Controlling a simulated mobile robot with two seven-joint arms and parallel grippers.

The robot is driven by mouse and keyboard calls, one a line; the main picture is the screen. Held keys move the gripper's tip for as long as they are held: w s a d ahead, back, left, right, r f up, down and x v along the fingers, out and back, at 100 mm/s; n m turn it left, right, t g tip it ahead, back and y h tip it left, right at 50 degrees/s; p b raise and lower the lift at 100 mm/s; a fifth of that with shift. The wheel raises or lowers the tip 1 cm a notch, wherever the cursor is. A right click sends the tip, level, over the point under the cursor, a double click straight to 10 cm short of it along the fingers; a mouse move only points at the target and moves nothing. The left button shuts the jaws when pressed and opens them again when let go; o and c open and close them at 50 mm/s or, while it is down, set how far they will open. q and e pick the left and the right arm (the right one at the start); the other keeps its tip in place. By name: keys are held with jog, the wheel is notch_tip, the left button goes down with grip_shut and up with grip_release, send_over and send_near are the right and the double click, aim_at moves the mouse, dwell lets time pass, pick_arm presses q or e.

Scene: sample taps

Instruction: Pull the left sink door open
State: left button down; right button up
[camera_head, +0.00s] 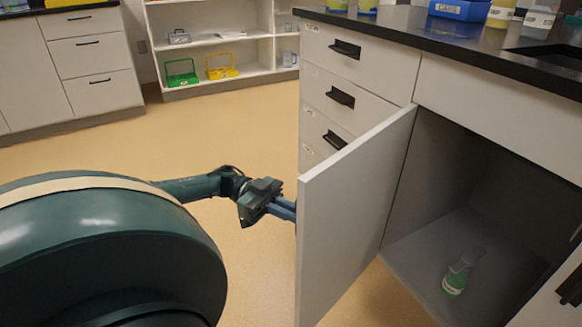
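The left sink door (347,222) stands swung wide open, hinged at its far edge beside the drawers. Its inner face shows, and its outer face with any handle is hidden. My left gripper (286,208) is at the door's free edge, on the outer side. Its blue fingers run behind that edge, so their tips, and whether they hold or touch anything, are hidden. The open sink cabinet (465,180) shows its dark inside. My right gripper is not in view.
The right sink door (548,305) is at lower right with a black handle (571,287). Drawers (350,80) with black handles stand behind the open door. The black counter (430,35) holds several containers. Floor at left is clear.

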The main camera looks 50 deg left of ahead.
pick_arm(q)
jog(key=shift+w+a+r+t, duration=0.2)
jog(key=shift+w+t, duration=0.1)
jog(key=shift+w, duration=0.15)
jog(key=c, duration=1.6)
grip_release()
jog(key=shift+w+d, duration=0.15)
jog(key=shift+o, duration=0.4)
jog(key=shift+f, duration=0.1)
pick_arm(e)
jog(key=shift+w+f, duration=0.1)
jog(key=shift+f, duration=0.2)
pick_arm(q)
jog(key=shift+s+f, duration=0.1)
jog(key=shift+s, duration=0.1)
